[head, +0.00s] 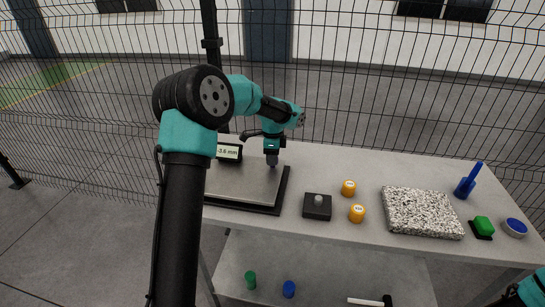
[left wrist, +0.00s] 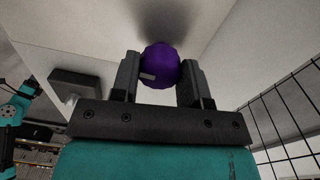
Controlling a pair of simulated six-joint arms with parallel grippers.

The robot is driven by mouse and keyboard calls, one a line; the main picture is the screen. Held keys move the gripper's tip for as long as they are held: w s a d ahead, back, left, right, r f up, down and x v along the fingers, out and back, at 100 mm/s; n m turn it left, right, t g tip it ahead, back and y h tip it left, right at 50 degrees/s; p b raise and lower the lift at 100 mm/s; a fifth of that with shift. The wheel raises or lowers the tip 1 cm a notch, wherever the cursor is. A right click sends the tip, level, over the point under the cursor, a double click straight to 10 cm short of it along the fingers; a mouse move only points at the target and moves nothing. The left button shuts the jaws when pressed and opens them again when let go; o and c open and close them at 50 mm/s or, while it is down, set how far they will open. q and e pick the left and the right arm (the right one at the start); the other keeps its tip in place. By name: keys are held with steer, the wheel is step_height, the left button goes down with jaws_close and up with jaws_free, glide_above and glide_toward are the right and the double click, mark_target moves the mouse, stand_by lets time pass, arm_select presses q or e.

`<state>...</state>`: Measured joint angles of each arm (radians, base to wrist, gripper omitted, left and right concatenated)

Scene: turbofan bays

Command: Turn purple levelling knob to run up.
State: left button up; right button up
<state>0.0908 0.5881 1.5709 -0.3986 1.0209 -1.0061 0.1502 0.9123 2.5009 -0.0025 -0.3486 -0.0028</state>
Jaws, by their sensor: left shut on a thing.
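The purple levelling knob (left wrist: 161,62) shows in the left wrist view, between the two dark fingers of my left gripper (left wrist: 160,82). The fingers are shut on its sides. A small pale mark shows on the knob's left side. In the head view my left gripper (head: 272,160) points down over the back right part of a grey plate (head: 240,184) with a black rim; the knob cannot be made out there. A small display (head: 229,152) behind the plate reads -3.6 mm. My right gripper is out of view.
On the table (head: 345,228) stand a black block with a grey knob (head: 317,206), two orange weights (head: 348,188) (head: 357,213), a speckled slab (head: 421,212), a blue upright item (head: 468,182), a green block (head: 483,226) and a blue round tin (head: 515,227). A wire fence runs behind.

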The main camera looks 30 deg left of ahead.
arm_select(q)
steer(key=n, duration=0.4)
steer(key=shift+n, duration=0.3)
steer(key=n, duration=0.4)
steer(key=shift+n, duration=0.3)
steer(key=n, duration=0.4)
steer(key=shift+s+n, duration=0.1)
steer(key=shift+n, duration=0.2)
steer(key=n, duration=0.4)
steer(key=shift+t, duration=0.3)
steer(key=n, duration=0.9)
steer(key=shift+d+n, duration=0.1)
steer(key=shift+n, duration=0.2)
steer(key=n, duration=0.9)
